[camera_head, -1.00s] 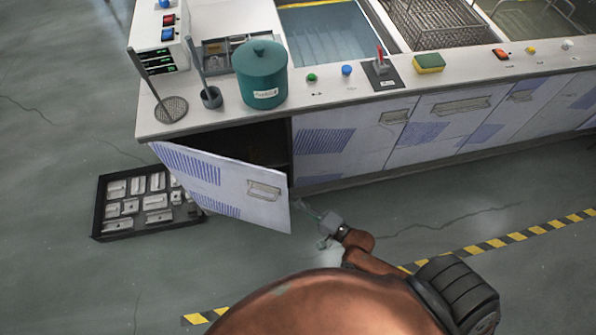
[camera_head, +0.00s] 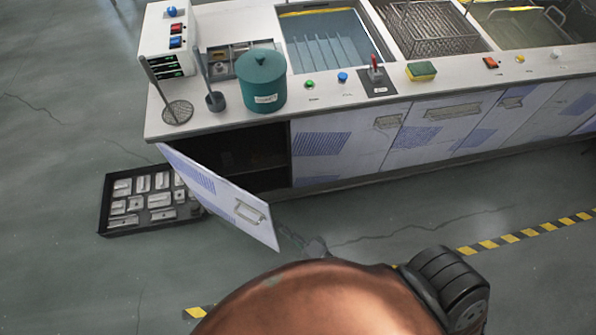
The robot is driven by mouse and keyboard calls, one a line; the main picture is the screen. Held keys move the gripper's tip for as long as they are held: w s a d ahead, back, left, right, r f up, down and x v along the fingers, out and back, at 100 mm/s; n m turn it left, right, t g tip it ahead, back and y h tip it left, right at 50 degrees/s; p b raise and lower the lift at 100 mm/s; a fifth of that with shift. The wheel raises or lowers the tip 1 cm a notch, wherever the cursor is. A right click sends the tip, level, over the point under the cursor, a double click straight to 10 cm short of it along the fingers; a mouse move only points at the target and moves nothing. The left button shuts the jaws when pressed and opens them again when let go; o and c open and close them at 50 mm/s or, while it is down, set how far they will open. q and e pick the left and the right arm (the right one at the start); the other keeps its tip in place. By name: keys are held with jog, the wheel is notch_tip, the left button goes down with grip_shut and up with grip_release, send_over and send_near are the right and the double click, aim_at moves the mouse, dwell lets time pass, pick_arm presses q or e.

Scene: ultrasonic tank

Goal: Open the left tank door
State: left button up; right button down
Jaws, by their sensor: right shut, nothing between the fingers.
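The left tank door (camera_head: 215,195) is a white panel with blue hatching and a metal handle (camera_head: 250,212). It stands swung well out from the cabinet, hinged at its left side, and the dark compartment (camera_head: 240,160) behind it shows. My right gripper (camera_head: 288,236) is just right of the door's free edge, low near its inner side. It is shut with nothing in it. Whether its fingertips touch the door I cannot tell. My copper-coloured arm hides part of the floor in front. My left gripper is not in view.
A black tray (camera_head: 148,228) of metal parts lies on the floor left of the door, partly behind it. On the counter (camera_head: 350,107) stand a teal lidded pot (camera_head: 261,82) and a yellow-green sponge (camera_head: 421,71). Floor in front of the other doors is clear.

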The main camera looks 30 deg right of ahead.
jog(key=s+a+p, duration=0.1)
jog(key=s+a, duration=0.2)
jog(key=a, duration=0.5)
jog(key=shift+s+a+p, duration=0.35)
jog(key=shift+p, duration=0.05)
jog(key=shift+d, duration=0.1)
